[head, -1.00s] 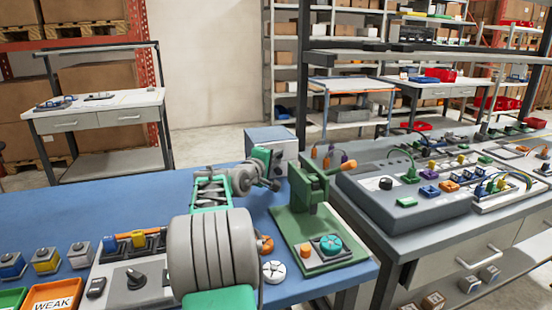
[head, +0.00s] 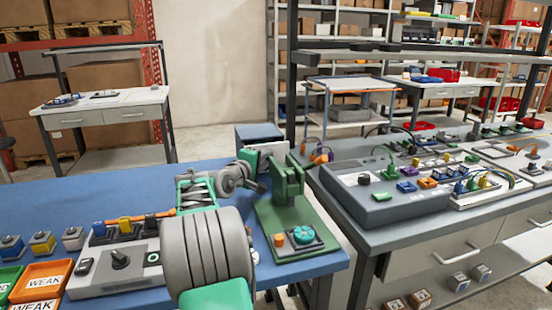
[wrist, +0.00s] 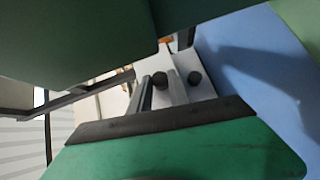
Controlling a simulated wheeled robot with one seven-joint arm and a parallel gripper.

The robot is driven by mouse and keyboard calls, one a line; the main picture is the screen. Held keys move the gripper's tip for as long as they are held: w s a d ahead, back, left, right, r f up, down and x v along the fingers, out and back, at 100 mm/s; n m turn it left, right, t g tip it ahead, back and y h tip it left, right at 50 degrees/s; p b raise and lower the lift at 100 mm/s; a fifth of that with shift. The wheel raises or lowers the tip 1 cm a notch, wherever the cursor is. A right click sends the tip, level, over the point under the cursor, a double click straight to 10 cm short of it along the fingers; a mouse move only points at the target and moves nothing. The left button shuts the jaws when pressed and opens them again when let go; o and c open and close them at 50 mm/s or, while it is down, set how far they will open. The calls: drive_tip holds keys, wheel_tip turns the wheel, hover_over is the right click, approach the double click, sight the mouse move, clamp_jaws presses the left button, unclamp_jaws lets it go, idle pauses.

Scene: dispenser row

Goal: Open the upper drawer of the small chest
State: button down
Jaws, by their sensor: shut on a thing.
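The small chest (head: 258,132) has a blue-grey top and a light front. It stands at the far edge of the blue table, behind the green press. My gripper (wrist: 160,88) is shut on the knob (wrist: 160,80) farther from the blue table surface, apparently the upper drawer's. The other knob (wrist: 194,78) is free beside the finger. In the head view my arm hides most of the front, and I cannot tell how far any drawer stands out.
The green press (head: 288,185) stands close to the right of my wrist. A grey control box (head: 112,272), orange tray (head: 38,270) and several small blocks are at the left. The grey workbench (head: 365,235) with a panel is at the right. The blue table's back left is clear.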

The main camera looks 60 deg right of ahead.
drive_tip(key=c, duration=1.2)
unclamp_jaws()
drive_tip(key=shift+a, duration=0.1)
drive_tip(key=a, duration=0.7)
drive_tip(key=shift+a+r, duration=0.3)
drive_tip(key=shift+r, duration=0.15)
